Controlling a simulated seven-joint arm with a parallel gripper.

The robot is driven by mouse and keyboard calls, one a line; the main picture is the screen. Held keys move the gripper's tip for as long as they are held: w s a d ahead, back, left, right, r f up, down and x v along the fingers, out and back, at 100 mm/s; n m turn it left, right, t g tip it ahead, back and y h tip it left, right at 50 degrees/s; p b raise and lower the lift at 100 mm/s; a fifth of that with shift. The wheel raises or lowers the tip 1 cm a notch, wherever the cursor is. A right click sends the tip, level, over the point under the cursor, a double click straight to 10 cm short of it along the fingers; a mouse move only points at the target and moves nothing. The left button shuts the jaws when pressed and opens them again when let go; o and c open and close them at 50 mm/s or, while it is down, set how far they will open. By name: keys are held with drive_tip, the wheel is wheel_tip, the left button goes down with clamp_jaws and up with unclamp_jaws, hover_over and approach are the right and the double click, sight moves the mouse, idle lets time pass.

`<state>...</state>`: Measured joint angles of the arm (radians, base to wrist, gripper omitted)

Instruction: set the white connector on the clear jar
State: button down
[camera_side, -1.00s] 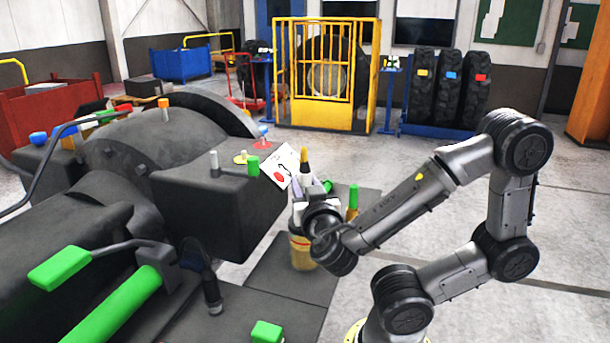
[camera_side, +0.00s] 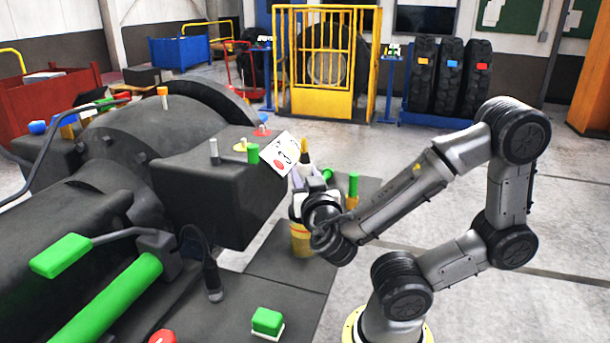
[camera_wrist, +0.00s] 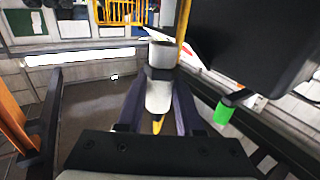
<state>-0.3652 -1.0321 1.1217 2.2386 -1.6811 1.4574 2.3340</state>
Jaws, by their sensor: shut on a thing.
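My gripper (camera_wrist: 158,108) is shut on a white cylindrical piece with a grey band, which looks like the white connector (camera_wrist: 158,97). The piece stands roughly upright between the two dark fingers in the wrist view. In the side view my gripper (camera_side: 302,184) is behind my own wrist, so its grip is mostly hidden there. The jar (camera_side: 301,240) stands just below and behind my wrist, showing yellowish contents or a band. Its rim is hidden, and I cannot tell whether the connector touches it.
A dark casting (camera_side: 215,190) stands close on the left, with a white card (camera_side: 280,153) at its corner. A green-topped post (camera_side: 353,187) stands just right of my gripper. A green button (camera_side: 267,320) lies in front. Open floor (camera_side: 450,310) is at the right.

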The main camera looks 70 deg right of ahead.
drive_tip(key=shift+f, duration=1.75)
idle(0.6)
drive_tip(key=shift+c, duration=2.4)
unclamp_jaws()
drive_tip(key=shift+a, duration=0.1)
drive_tip(key=shift+s+a, duration=0.3)
drive_tip(key=shift+a, duration=0.35)
drive_tip(key=v, duration=0.6)
drive_tip(key=shift+s+d, duration=0.1)
drive_tip(key=shift+d, duration=0.05)
